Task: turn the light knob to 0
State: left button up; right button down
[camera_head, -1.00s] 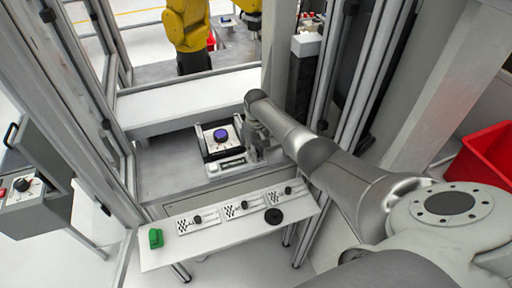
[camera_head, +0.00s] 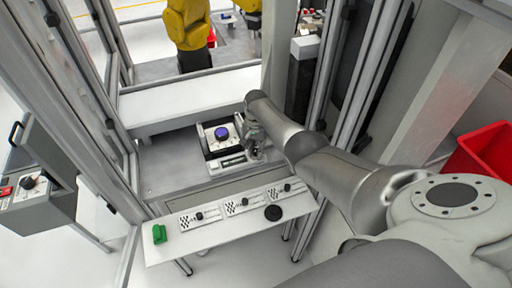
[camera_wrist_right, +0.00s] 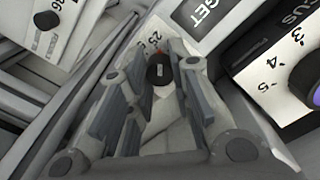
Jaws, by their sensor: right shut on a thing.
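My right gripper (camera_head: 254,152) is low over the bench, just right of a white panel with a purple knob (camera_head: 222,133). In the right wrist view, my right gripper (camera_wrist_right: 161,68) has its fingertips around a small black knob (camera_wrist_right: 159,76), shut on it. A red mark shows at the knob's far edge, and a "25" is printed beside it. The rest of its scale and its name are hidden, so I cannot tell its setting or whether it is the light knob. The purple knob (camera_wrist_right: 314,84) is at the right edge. My left gripper is not in view.
A white shelf (camera_head: 213,237) in front carries several small panels with black knobs, a black disc (camera_head: 273,212) and a green block (camera_head: 159,234). Metal posts stand close right of the arm. A red bin (camera_head: 485,152) is at far right.

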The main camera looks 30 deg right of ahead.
aim_at(256, 150)
jog(key=m, duration=0.5)
jog(key=shift+w+r+m, duration=0.1)
jog(key=shift+m, duration=0.3)
dwell(0.4)
jog(key=c, duration=1.3)
grip_release()
jog(key=shift+c, duration=0.2)
jog(key=shift+o, duration=0.3)
notch_tip(256, 150, up, 12)
